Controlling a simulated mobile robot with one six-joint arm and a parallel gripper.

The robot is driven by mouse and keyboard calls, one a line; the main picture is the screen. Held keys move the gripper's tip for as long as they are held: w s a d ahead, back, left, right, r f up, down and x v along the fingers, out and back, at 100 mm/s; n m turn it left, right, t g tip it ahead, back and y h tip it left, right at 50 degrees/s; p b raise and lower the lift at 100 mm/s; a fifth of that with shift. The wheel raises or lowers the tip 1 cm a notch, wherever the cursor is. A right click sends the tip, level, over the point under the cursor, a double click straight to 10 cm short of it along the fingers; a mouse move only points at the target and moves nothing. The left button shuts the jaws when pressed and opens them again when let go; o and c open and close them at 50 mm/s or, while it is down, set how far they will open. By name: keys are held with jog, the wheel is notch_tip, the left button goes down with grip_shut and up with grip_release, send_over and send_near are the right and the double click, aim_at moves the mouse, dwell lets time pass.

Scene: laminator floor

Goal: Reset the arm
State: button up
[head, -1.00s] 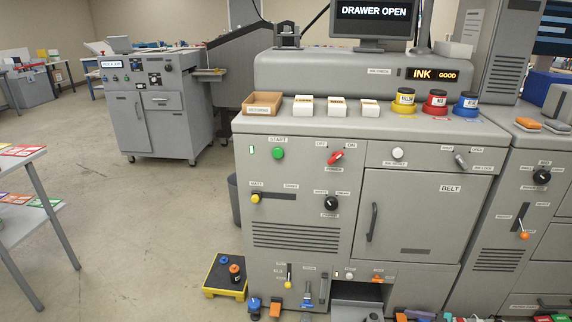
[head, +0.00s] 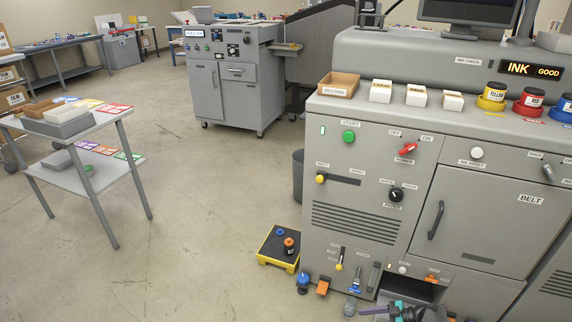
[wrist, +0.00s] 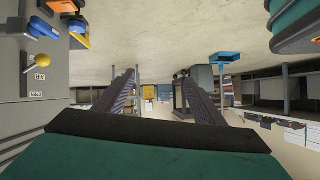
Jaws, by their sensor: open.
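My gripper (wrist: 160,88) shows in the wrist view with its two dark ribbed fingers spread apart and nothing between them. The teal wrist body fills the bottom of that view, and pale floor runs across its top, so the picture looks upside down. In the head view a bit of my arm, teal and dark, shows at the bottom edge right of centre, low in front of the grey machine (head: 330,190); most of the arm is out of frame.
A yellow-rimmed platform (head: 262,262) with small bottles stands on the floor by the machine's left foot. A two-tier cart (head: 100,180) stands at left. Open floor lies between them. A dark opening (head: 408,288) is low in the machine. Ink jars (head: 493,97) stand on top.

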jog(key=s+a+f+g+h+p, duration=0.15)
jog(key=s+a+g, duration=0.25)
jog(key=s+a, duration=0.45)
jog(key=s+a+g+h, duration=0.25)
jog(key=s+a, duration=0.35)
jog(key=a, duration=0.5)
jog(key=s+a+m+g+h, duration=0.2)
jog(key=s+m+g+h, duration=0.15)
jog(key=s, duration=0.65)
jog(key=s+d+r+m+t+h+p, duration=0.1)
jog(key=s+d+r+m+h, duration=0.1)
jog(key=d+m, duration=0.5)
jog(key=shift+s+d+m+t+h, duration=0.4)
jog(key=shift+s+m+h, duration=0.25)
jog(key=shift+m+h, duration=0.65)
